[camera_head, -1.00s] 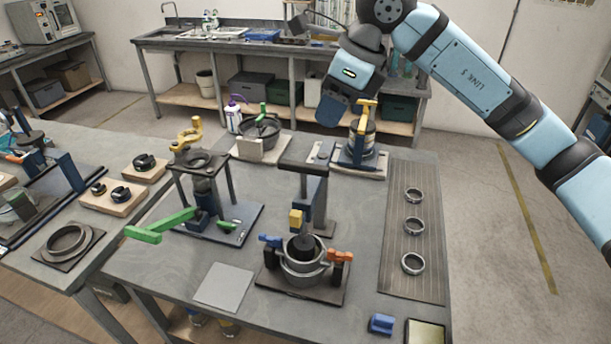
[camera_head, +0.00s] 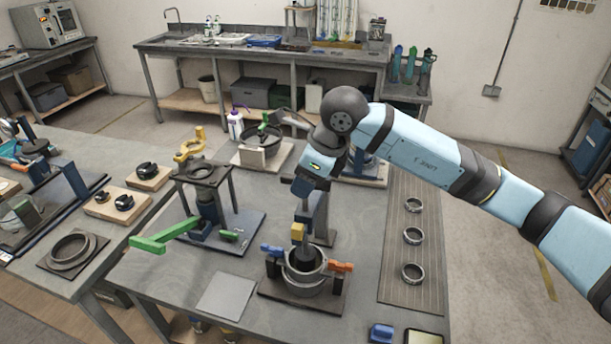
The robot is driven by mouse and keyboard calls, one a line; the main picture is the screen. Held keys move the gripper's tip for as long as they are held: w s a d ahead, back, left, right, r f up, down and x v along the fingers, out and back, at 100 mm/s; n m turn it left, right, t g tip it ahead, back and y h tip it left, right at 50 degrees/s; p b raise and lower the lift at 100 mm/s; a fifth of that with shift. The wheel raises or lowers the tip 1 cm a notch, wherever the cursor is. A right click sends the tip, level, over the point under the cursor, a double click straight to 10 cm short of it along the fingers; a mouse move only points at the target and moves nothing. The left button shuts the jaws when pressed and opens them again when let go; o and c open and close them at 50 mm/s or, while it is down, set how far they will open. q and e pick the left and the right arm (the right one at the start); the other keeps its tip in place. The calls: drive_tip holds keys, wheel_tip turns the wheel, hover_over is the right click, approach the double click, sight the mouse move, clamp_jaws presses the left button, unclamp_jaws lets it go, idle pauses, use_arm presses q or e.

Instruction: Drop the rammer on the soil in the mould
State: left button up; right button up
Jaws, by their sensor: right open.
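The mould (camera_head: 306,285) is a grey metal cylinder with a collar, standing on a dark base plate, with a blue clamp handle on its left and an orange one on its right. The rammer's dark round part (camera_head: 303,258) shows inside the mould opening, under a yellow block (camera_head: 297,232). The soil cannot be made out. My right gripper (camera_head: 303,213) is open just above the yellow block, in front of the dark rammer stand (camera_head: 326,228). The gripper partly hides the stand's upper part. I cannot tell whether its fingers touch anything. My left gripper is out of view.
A frame with a green lever (camera_head: 165,232) stands left of the mould. A flat grey plate (camera_head: 226,294) lies front left. A mat (camera_head: 408,285) with three rings is at the right. A small blue block (camera_head: 381,332) lies near the front edge.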

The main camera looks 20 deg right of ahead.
drive_tip(key=shift+f, duration=0.15)
clamp_jaws()
wheel_tip(320, 180, up, 8)
drive_tip(key=shift+w+r+p, duration=0.1)
drive_tip(key=shift+r+p, duration=0.1)
drive_tip(key=shift+p, duration=0.1)
unclamp_jaws()
